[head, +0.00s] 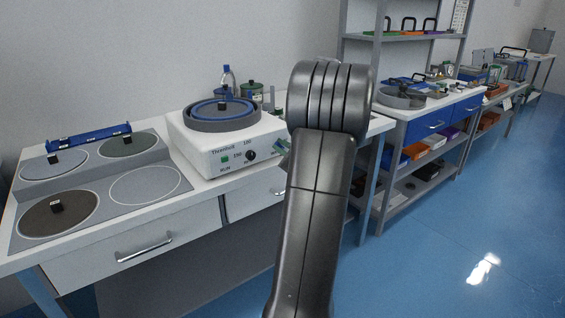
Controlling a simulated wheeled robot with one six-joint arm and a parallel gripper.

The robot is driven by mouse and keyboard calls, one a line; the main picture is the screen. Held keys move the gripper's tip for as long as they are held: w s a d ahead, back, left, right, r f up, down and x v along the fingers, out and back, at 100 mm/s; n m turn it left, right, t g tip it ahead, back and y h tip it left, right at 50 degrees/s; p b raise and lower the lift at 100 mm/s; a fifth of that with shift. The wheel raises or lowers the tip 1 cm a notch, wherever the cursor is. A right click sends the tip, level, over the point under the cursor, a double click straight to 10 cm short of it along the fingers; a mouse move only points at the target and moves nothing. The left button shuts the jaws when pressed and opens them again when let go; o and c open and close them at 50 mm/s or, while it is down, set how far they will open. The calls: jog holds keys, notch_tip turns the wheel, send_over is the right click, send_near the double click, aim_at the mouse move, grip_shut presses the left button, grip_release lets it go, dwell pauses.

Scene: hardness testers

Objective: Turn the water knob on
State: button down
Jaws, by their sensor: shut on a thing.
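The white polishing machine (215,162) stands on the bench with a round grey bowl and a blue-rimmed disc (222,108) on top. Its front panel has a green button (225,159) and a black round knob (250,155). I cannot tell whether this is the water knob. My dark arm rises in front of the machine's right side and hides that part of it. My gripper is hidden behind the arm, so its hold and its contact with any knob do not show.
A grey panel with round discs (145,184) lies on the bench at left, with a blue rack (88,138) behind it. A blue-capped bottle (227,80) and a green jar (251,91) stand behind the machine. Shelves and benches line the right; the blue floor (470,230) is clear.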

jog(key=shift+s+a+f+n+b, duration=0.1)
jog(key=shift+f+n+b, duration=0.1)
jog(key=shift+n+b, duration=1.9)
jog(key=shift+w+f+n+b, duration=0.15)
jog(key=shift+n+b, duration=0.95)
jog(key=shift+b, duration=1.9)
jog(key=shift+s+a+f+n+b, duration=0.1)
jog(key=shift+s+f+n+b, duration=0.1)
jog(key=shift+n+b, duration=1.9)
jog(key=shift+m+b, duration=0.4)
jog(key=shift+b, duration=0.15)
jog(key=c, duration=1.5)
grip_release()
jog(key=shift+r, duration=0.1)
jog(key=shift+o, duration=0.2)
jog(key=p+v, duration=0.3)
jog(key=v, duration=1)
jog(key=shift+s+d, duration=0.3)
